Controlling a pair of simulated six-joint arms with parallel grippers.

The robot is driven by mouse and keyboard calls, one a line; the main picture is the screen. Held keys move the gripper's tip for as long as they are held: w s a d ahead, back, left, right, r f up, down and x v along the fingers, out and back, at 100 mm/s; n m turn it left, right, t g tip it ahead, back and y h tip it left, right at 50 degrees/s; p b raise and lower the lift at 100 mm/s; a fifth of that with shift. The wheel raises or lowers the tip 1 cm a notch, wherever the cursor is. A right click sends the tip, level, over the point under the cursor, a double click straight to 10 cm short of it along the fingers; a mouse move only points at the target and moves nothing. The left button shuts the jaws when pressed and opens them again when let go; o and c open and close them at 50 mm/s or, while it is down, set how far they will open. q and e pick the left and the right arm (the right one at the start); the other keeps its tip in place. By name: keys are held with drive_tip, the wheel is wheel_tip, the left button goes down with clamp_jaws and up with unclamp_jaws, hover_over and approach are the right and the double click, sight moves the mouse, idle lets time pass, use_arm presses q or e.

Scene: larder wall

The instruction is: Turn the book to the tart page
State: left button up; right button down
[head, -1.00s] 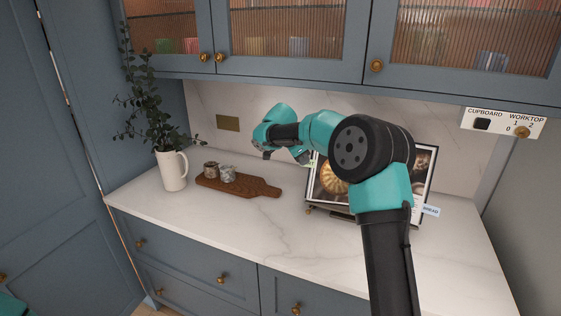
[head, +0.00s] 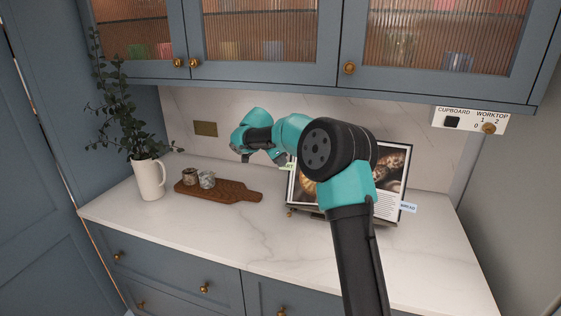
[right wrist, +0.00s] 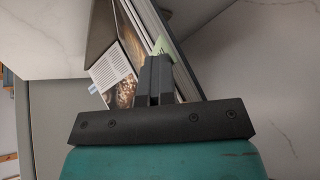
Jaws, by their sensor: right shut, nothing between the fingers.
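The open book (head: 392,172) stands on a dark stand on the worktop, partly hidden by my right arm. Its right page has a dark food photo and text, with a blue BREAD tab (head: 408,207) at the right edge. A round golden pastry shows on the left page. A green tab (head: 287,167) sticks out on the left. My right gripper (head: 282,160) is shut and empty at that left edge. In the right wrist view its fingers (right wrist: 154,78) are beside the green tab (right wrist: 167,47); I cannot tell if they touch it. My left gripper is out of view.
A wooden board (head: 225,191) with two small pots (head: 206,180) lies left of the book. A white jug (head: 150,179) of leafy stems stands farther left. Wall cupboards (head: 265,45) hang above. The front worktop (head: 240,228) is clear.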

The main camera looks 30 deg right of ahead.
drive_tip(key=s+a+v, duration=0.1)
drive_tip(key=s+v, duration=0.1)
drive_tip(key=v, duration=1)
drive_tip(key=shift+f, duration=0.35)
drive_tip(key=shift+s+f, duration=0.1)
